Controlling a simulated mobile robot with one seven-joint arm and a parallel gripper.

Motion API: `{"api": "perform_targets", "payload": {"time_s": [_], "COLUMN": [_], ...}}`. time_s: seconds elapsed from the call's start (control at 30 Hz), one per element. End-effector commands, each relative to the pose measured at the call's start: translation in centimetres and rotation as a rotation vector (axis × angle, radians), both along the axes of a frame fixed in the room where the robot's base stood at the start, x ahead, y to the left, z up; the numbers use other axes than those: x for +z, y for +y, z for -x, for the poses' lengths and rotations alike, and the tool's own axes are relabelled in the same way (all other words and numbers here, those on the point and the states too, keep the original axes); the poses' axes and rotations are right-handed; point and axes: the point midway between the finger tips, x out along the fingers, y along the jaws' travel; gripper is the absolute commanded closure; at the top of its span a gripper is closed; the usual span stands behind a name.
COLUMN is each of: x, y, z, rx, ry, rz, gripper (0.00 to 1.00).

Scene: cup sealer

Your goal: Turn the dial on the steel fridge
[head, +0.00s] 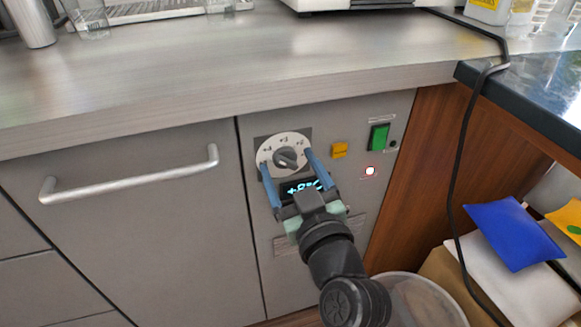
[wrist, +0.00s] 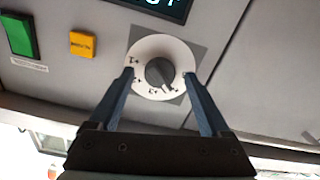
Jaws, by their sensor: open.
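The steel fridge (head: 145,235) stands under a steel counter. Its dial (head: 286,157) is a grey knob on a round white plate with printed marks, set on the fridge's right panel. The dial also shows in the wrist view (wrist: 160,73), where the picture is turned upside down. My gripper (head: 289,163) is open in front of the panel, with one blue finger on each side of the dial. In the wrist view the fingertips (wrist: 158,75) reach the left and right edges of the white plate. Nothing is between them but the dial; I cannot tell whether they touch it.
A lit display (head: 300,188) sits below the dial, partly behind my gripper. An orange button (head: 339,150), a green switch (head: 379,137) and a small lit lamp (head: 370,171) are to the right. A door handle (head: 130,178) sticks out at left. A black cable (head: 459,165) hangs at right.

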Motion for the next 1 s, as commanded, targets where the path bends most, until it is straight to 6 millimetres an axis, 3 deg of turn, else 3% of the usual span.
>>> {"api": "perform_targets", "payload": {"time_s": [0.07, 0.5, 1.0], "x": [0.01, 0.01, 0.19], "y": [0.00, -0.02, 0.03], "z": [0.02, 0.05, 0.05], "rx": [0.000, 0.000, 0.001], "ry": [0.000, 0.000, 0.038], "rz": [0.000, 0.000, -0.121], "gripper": [0.21, 1.00, 1.00]}}
